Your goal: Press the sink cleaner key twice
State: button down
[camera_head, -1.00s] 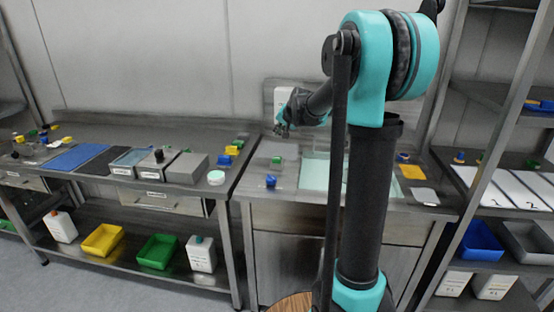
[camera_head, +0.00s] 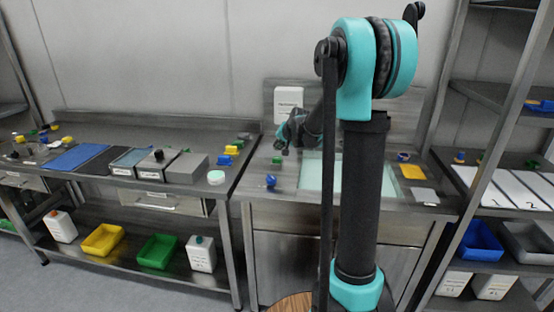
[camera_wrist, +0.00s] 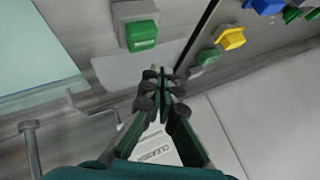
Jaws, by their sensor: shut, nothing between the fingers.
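A white cleaner dispenser (camera_head: 289,103) with printed text on its front is on the back panel behind the sink (camera_head: 318,168). In the wrist view its white face (camera_wrist: 158,148), with lettering that seems to read "CLEANER", shows between and below my fingers. I cannot make out its key; my gripper may hide it. My gripper (camera_head: 280,147) is below and in front of the dispenser, left of the sink. In the wrist view my gripper (camera_wrist: 160,75) has its fingertips together and empty. I cannot tell whether it touches the dispenser.
A green-topped block (camera_head: 277,161) and a blue knob (camera_head: 271,181) stand on the counter left of the sink. The wrist view shows a metal tap-like part (camera_wrist: 30,145) at lower left. A yellow block (camera_wrist: 230,38) sits across the counter gap.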

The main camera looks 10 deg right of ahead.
aim_at(276, 157)
jog(key=shift+f, duration=1)
jog(key=shift+f, duration=0.15)
dwell(0.7)
jog(key=shift+f, duration=0.25)
jog(key=shift+f, duration=0.8)
dwell(1.0)
dwell(0.4)
jog(key=shift+r, duration=1.2)
jog(key=shift+r, duration=0.1)
jog(key=shift+r, duration=2.45)
